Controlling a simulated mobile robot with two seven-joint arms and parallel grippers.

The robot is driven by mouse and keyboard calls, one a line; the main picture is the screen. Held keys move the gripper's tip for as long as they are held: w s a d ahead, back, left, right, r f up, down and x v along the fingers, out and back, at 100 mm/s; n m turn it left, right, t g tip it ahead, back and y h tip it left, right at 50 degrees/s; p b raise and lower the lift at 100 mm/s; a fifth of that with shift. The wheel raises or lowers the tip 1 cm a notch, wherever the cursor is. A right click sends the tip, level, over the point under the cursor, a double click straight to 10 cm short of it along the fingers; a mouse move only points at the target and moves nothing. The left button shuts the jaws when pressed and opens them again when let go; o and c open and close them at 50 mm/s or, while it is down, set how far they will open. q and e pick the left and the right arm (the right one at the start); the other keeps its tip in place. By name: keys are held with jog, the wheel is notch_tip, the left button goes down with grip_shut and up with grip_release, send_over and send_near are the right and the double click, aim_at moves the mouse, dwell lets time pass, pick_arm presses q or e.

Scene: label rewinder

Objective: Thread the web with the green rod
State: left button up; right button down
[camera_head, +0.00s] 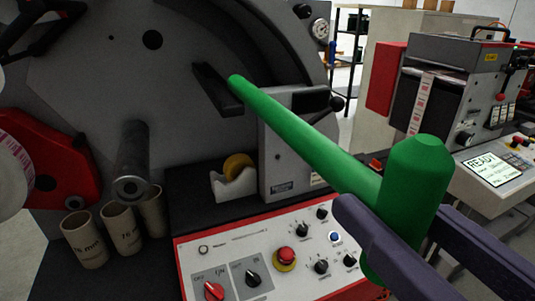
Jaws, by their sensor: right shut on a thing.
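The green rod (310,145) is T-shaped, with a long straight shaft and a thick crosspiece at its near end. My right gripper (395,215) comes in from the lower right and is shut on the thick crosspiece, with one dark finger on each side. The shaft points up and left, and its far tip overlaps a dark bar on the large grey machine (85,65); I cannot tell if they touch. A roll of printed labels (12,172) is cut off at the left edge. I cannot make out a loose web near the rod tip. My left gripper does not show.
A grey spindle (130,165) juts out above several cardboard cores (85,240). A yellow tape roll in a white holder (236,178) sits on the dark ledge. Below is a control panel (265,250) with a red button. A label printer (455,80) stands right.

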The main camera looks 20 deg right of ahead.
jog(key=shift+s+m, duration=0.3)
jog(key=shift+s, duration=0.85)
